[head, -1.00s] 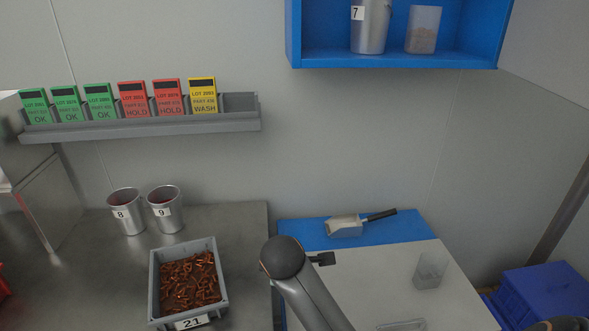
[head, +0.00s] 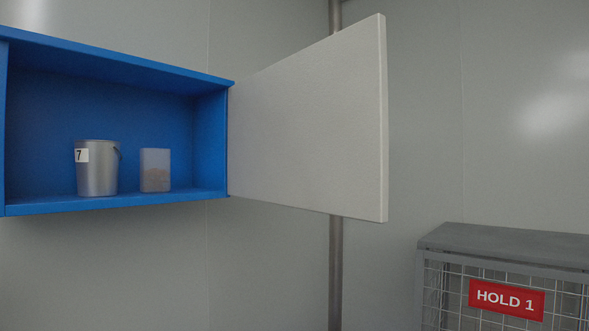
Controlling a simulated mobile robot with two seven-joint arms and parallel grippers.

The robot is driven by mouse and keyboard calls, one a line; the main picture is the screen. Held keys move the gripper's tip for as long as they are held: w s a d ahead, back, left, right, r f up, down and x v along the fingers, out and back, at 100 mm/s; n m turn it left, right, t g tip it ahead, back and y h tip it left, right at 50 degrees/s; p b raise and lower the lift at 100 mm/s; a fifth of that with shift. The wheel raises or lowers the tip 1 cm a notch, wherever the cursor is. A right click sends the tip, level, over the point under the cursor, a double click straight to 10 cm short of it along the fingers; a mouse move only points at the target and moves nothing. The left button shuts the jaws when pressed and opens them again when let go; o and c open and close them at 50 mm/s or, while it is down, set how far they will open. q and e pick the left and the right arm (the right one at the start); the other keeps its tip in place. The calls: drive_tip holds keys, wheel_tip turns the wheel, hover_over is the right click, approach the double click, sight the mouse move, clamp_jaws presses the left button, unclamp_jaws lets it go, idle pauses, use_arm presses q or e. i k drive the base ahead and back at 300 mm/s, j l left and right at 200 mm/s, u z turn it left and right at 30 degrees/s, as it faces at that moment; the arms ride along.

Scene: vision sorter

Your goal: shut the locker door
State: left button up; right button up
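The locker door (head: 310,120) is a pale grey panel in the head view. It stands wide open, swung out to the right from the right edge of the blue locker (head: 209,140). The locker is fixed on the wall at the left, with its front open. Neither of my grippers is in view.
A grey wire cage (head: 452,292) with a solid top and a red HOLD 1 sign (head: 506,298) stands at the lower right. A vertical grey pole (head: 336,270) runs behind the door. The wall below the locker is bare.

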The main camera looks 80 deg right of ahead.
sight(308, 131)
drive_tip(key=k+l+z, duration=0.15)
drive_tip(key=l+z, duration=0.3)
drive_tip(key=l, duration=0.75)
drive_tip(key=l+z, duration=0.5)
drive_tip(key=l, duration=0.65)
drive_tip(key=k, duration=0.45)
